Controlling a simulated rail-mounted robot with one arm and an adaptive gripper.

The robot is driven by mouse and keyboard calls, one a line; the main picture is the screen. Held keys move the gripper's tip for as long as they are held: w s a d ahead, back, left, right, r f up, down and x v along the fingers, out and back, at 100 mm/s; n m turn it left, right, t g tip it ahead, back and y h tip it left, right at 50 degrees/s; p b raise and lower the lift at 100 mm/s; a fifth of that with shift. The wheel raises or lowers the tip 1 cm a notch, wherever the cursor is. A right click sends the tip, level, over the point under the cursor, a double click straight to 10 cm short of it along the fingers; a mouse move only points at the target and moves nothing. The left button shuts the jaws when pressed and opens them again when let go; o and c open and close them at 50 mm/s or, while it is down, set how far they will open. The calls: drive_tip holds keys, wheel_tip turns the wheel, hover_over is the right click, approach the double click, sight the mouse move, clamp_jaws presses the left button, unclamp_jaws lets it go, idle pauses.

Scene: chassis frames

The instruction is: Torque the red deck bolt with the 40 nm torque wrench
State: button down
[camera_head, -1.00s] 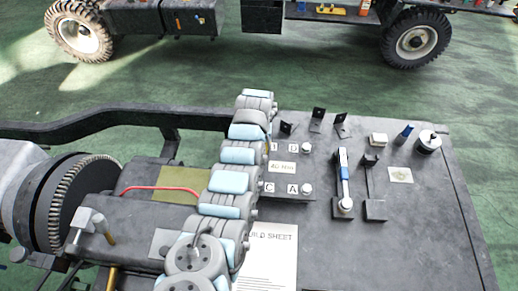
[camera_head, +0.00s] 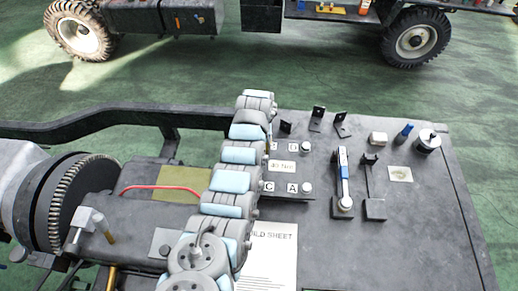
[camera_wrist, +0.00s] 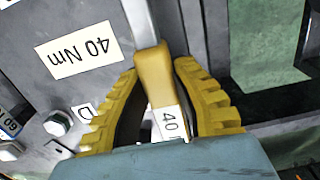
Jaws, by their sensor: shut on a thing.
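In the wrist view, my gripper (camera_wrist: 158,70) is shut on the yellow handle (camera_wrist: 155,80) of a wrench with a pale metal shaft (camera_wrist: 140,22). A white label on the handle reads 40. The wrench's head is out of view. In the head view my arm hides the gripper and this wrench. Pale hex bolts stand beside the letters D (camera_head: 306,148) and A (camera_head: 307,188); a pale bolt (camera_wrist: 58,122) also shows in the wrist view, left of the gripper. I cannot make out a red bolt in either current view.
A 40 Nm card (camera_head: 281,166) lies among the lettered spots. Small black brackets (camera_head: 317,120) stand behind. A build sheet (camera_head: 268,255) lies in front.

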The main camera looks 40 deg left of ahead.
drive_tip(key=shift+w+d+m+p, duration=0.35)
drive_tip(key=shift+w+d+m, duration=0.05)
drive_tip(key=shift+d+m, duration=0.25)
drive_tip(key=shift+w+d+m+p, duration=0.4)
drive_tip(key=shift+d+m, duration=0.15)
drive_tip(key=shift+m, duration=0.1)
drive_tip(key=shift+r, duration=0.1)
